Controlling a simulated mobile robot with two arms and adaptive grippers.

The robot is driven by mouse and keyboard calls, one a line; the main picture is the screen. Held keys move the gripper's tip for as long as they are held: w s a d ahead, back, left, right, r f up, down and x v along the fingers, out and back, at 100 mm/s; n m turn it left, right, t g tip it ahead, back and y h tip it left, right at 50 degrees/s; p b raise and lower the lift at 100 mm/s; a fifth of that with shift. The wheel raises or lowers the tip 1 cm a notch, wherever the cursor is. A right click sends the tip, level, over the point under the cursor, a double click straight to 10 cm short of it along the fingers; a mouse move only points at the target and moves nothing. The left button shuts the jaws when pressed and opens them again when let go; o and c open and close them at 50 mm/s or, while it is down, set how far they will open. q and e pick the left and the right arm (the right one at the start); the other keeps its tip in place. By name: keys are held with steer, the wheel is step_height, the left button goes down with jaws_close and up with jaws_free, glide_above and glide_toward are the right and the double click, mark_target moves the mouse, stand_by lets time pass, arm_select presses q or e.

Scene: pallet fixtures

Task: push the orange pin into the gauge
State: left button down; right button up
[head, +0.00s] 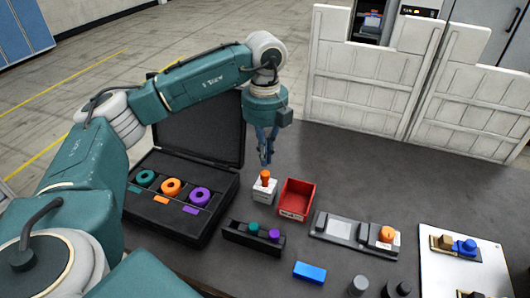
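The orange pin (265,176) stands upright in the top of a small white block (264,193); part of the pin still shows above it. The block has a label too small to read, and it appears to be the gauge. My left gripper (266,158) points down directly above the pin, with its fingertips close to the pin's top. I cannot tell whether they touch it, or how far apart the fingers are. My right gripper is not in view.
A red bin (296,199) stands close right of the block. An open black case (167,215) with teal, orange and purple rings lies left. A black rack (253,239) with teal and purple pins is in front. A blue block (309,272) lies nearer.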

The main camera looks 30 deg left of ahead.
mark_target(265, 173)
arm_select(q)
steer(key=shift+f+b, duration=0.5)
steer(key=shift+f, duration=0.5)
steer(key=shift+f, duration=0.2)
steer(key=shift+f+b, duration=0.6)
steer(key=shift+f, duration=0.1)
steer(key=shift+f, duration=0.1)
step_height(265, 173, up, 8)
steer(key=p, duration=0.5)
steer(key=shift+p, duration=0.3)
stand_by(0.3)
